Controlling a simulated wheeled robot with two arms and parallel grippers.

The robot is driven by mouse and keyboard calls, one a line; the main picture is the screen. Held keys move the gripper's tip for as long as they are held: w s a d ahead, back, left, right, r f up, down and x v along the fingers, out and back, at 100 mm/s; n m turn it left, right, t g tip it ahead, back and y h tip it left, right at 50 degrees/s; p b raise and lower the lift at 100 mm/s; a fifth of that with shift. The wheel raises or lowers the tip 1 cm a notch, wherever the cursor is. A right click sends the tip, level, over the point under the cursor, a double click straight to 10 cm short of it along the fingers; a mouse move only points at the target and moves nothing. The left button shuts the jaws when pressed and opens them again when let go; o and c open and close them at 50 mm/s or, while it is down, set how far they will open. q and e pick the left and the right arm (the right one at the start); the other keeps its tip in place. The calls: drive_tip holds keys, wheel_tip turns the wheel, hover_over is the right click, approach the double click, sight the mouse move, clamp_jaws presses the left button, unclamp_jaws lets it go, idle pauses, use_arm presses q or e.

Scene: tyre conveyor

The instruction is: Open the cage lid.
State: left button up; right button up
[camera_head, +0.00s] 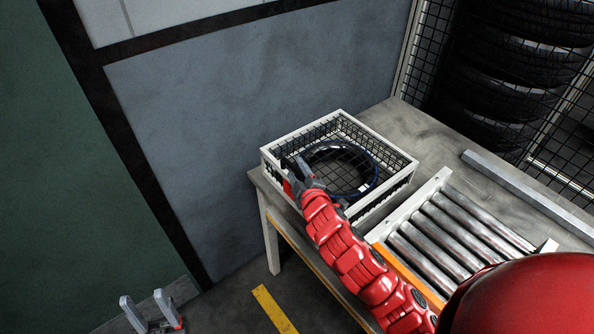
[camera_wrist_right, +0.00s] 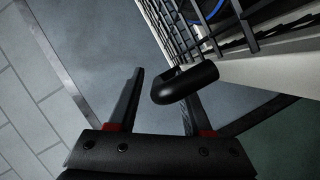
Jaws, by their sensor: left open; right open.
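The cage (camera_head: 388,189) is a white-framed box with black mesh, standing on the table's far left corner. Black mesh shows across its top, and the lid appears down. A dark ring with a blue edge (camera_head: 371,165) lies inside. My right gripper (camera_head: 291,168) is at the cage's left side, open. In the right wrist view, a black bar handle (camera_wrist_right: 186,82) juts from the cage's side and overlaps the right finger; I cannot tell whether it lies between the fingers. My left gripper (camera_head: 147,304) is open and empty at the bottom left, far from the cage.
A roller conveyor (camera_head: 455,235) lies on the table (camera_head: 430,135) right of the cage. A metal bar (camera_head: 525,190) runs along the table. Stacked tyres (camera_head: 515,75) stand behind a mesh fence at the back right. A grey wall (camera_head: 215,100) is behind the cage. Floor left of the table is open.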

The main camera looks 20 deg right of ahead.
drive_tip(key=shift+c, duration=0.3)
clamp_jaws()
idle(1.2)
